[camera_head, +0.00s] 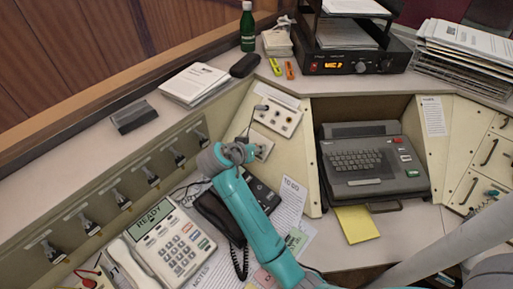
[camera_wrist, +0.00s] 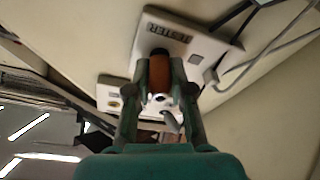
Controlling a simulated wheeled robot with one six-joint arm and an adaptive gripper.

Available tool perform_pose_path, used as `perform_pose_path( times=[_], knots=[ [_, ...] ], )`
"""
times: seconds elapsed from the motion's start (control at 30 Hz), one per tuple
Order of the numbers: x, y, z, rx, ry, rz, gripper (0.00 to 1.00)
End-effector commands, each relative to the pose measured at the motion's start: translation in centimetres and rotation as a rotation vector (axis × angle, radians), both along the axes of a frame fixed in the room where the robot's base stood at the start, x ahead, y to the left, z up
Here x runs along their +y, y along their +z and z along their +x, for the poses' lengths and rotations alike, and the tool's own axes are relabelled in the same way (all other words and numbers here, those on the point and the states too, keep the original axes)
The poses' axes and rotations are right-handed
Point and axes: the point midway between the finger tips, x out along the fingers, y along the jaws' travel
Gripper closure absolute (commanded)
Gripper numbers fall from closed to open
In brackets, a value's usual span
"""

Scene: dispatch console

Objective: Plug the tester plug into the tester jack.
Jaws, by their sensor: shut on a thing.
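My gripper (camera_wrist: 160,92) is shut on the tester plug (camera_wrist: 160,72), an orange-brown cylinder with a pale rear end and a grey lead. The plug points at a pale plate (camera_wrist: 200,42) marked TESTER. A dark round part at the plug's front end lies against the plate in the picture. The jack's opening is hidden behind the plug, and I cannot tell whether the tip is inside. In the head view my gripper (camera_head: 235,153) is at the angled console panel, by a small plate (camera_head: 263,147) that the arm partly covers.
A panel plate with several jacks (camera_head: 277,118) sits just above my gripper. Dark cables (camera_wrist: 235,18) cross beside the tester plate. A black handset (camera_head: 220,215), a white desk phone (camera_head: 172,245) and papers lie below my arm. A typewriter-like unit (camera_head: 367,160) stands to the right.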

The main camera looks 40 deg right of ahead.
Motion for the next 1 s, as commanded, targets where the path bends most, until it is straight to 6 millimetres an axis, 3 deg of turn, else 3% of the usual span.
perform_pose_path(
  times=[0.5,0.53,0.63,0.83,0.87,0.97,1.0],
  knots=[
    [-0.33,-0.35,0.04,0.000,-0.001,0.000,1.00],
    [-0.33,-0.35,0.06,0.000,-0.001,0.000,0.73],
    [-0.32,-0.35,0.05,0.000,-0.001,0.000,0.49],
    [-0.31,-0.33,0.05,0.000,0.000,0.000,0.49],
    [-0.31,-0.33,0.05,0.000,0.000,0.000,0.47],
    [-0.30,-0.33,0.06,0.000,0.000,0.000,0.24],
    [-0.30,-0.33,0.06,0.000,0.000,0.000,0.24]
  ],
)
